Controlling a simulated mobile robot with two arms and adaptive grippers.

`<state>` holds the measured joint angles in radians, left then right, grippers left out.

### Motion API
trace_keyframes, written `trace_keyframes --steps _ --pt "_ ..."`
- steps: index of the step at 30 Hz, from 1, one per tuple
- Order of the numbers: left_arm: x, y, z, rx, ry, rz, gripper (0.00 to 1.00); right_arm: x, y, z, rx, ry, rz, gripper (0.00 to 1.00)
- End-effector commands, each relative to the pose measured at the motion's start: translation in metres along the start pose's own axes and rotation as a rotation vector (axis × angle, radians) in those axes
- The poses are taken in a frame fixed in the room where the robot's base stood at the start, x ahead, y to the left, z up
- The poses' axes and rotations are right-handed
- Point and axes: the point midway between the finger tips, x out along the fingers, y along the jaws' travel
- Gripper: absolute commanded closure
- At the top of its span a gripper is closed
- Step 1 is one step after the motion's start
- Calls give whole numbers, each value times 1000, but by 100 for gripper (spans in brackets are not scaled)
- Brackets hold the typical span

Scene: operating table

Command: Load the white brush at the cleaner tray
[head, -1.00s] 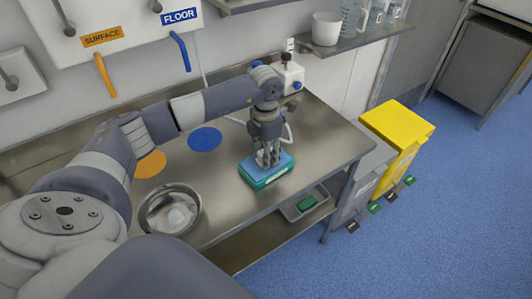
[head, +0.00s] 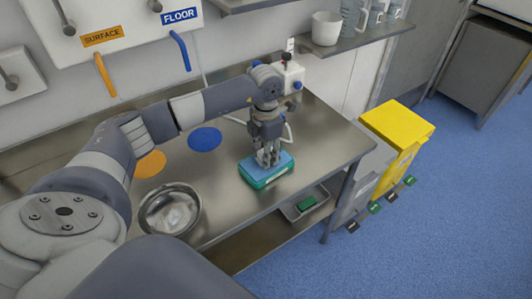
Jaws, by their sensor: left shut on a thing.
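My left gripper (head: 268,158) points straight down over the steel table (head: 325,140). Its fingers are shut on a light blue block (head: 286,160), which sits on top of a teal-green tray or box (head: 268,180) with a white label on its front side. The fingers hide part of the block. I cannot make out a white brush for certain. A steel bowl (head: 151,215) at the table's front left has something pale in it, too unclear to name. My right gripper does not show.
Orange (head: 150,164) and blue (head: 205,139) discs lie on the table. A white device (head: 288,75) stands behind my gripper. A tray (head: 292,212) with a green item is on the lower shelf. Yellow (head: 397,135) and grey bins stand right. The table's right end is clear.

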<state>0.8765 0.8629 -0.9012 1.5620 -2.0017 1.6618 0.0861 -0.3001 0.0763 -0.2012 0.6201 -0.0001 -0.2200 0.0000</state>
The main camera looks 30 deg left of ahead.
Motion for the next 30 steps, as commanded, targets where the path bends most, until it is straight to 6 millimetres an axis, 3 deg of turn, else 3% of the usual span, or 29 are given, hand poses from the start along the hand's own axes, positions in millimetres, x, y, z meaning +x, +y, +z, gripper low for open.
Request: trace_keyframes --steps 8,30 --pt "-2 -1 -1 1 3 -2 86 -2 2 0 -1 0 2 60" --pt "-62 0 0 0 0 0 86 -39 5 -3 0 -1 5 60"
